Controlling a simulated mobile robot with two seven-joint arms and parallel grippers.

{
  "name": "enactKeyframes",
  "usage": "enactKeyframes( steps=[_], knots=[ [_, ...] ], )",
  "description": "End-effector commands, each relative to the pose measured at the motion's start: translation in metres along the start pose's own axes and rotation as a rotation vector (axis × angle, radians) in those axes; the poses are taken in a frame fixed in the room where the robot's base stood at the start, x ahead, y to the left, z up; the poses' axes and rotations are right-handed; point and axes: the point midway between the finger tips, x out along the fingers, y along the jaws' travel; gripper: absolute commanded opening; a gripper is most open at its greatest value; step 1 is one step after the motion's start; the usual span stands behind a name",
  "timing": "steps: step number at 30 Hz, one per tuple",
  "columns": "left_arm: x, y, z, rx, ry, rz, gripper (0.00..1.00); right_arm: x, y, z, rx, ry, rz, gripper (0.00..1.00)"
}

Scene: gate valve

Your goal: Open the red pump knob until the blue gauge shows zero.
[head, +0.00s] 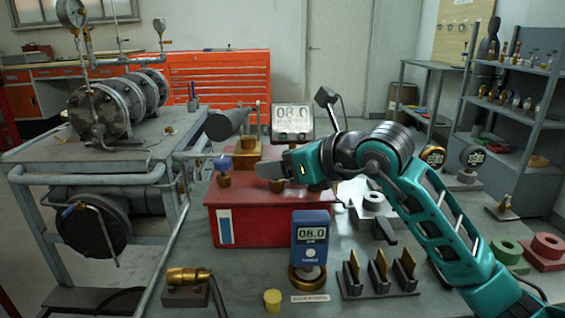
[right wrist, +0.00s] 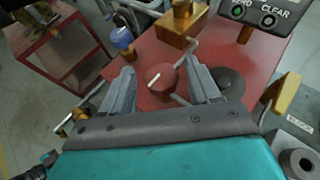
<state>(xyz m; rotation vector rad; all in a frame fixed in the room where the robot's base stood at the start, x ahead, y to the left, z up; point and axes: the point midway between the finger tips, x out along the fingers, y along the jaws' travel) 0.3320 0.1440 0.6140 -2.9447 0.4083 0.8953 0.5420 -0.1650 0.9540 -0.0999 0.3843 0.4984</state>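The red pump knob (right wrist: 162,76) shows in the right wrist view on top of the red pump box (head: 265,222), with a white pointer line across it. In the head view my gripper hides the knob. My right gripper (head: 272,171) is over the box top. In the right wrist view my right gripper (right wrist: 162,88) is open, one finger on each side of the knob, with gaps between. The blue gauge (head: 310,229) stands upright in front of the box and reads 08.0. My left gripper is not in view.
A display (head: 292,119) behind the box also reads 08.0. A blue-topped fitting (head: 223,166) stands on the box, left of my gripper. Brass-tipped black holders (head: 379,277) and a yellow cylinder (head: 272,300) stand on the front bench. Grey pipework (head: 100,150) fills the left.

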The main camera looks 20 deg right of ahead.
Motion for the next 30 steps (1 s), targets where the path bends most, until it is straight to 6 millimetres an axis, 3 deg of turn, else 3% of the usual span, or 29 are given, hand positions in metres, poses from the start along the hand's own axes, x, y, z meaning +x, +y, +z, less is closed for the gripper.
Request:
enactKeyframes(
  steps=[2, 16, 30],
  knots=[
    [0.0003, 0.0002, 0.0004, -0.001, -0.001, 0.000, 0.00, -0.0002, 0.0000, 0.0000, 0.000, 0.000, 0.000, 0.53],
    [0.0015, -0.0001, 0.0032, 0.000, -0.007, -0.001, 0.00, -0.0004, -0.0001, -0.0002, 0.001, 0.000, 0.000, 0.09],
    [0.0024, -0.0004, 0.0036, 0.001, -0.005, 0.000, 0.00, -0.0002, -0.0038, -0.0006, -0.045, 0.001, 0.114, 0.09]
  ],
)
